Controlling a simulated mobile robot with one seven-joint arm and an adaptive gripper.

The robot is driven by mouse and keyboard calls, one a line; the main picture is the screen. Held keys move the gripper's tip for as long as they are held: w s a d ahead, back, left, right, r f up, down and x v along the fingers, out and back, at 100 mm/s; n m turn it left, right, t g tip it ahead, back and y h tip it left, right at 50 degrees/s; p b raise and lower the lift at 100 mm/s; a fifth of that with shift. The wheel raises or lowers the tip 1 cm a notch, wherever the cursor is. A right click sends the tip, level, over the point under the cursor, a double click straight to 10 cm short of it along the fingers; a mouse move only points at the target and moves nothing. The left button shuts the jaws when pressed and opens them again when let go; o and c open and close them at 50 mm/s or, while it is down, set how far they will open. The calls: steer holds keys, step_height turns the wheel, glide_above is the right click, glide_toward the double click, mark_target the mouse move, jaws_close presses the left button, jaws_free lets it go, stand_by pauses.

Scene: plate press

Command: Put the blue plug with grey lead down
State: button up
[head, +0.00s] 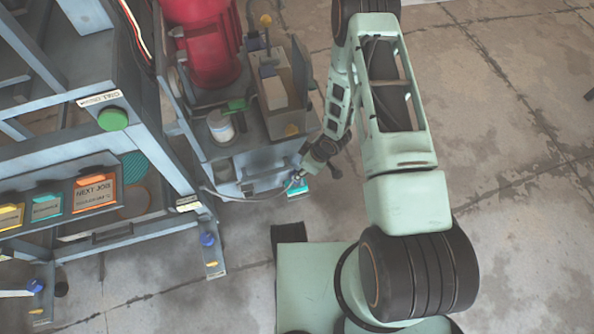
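My gripper (303,174) is at the end of my green arm, low beside the front right of the grey cart, and points down to the left. A thin grey lead (240,199) runs in a sagging curve from the left along the cart's front to the fingertips. The blue plug itself is too small and too covered at the fingertips to make out clearly. A small teal patch (297,187) shows just below the fingertips. The finger gap is too small to see, so I cannot tell whether the gripper is shut on the plug.
The grey cart (245,150) carries a red cylinder (205,45), a white pot (220,127) and an open bin (281,90). A blue-grey frame with a green button (113,119) and labelled bins (95,193) stands left. Concrete floor (510,150) is clear at right.

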steer(key=p+v, duration=0.1)
steer(key=v, duration=0.5)
steer(key=shift+p, duration=0.3)
steer(key=shift+d+r, duration=0.1)
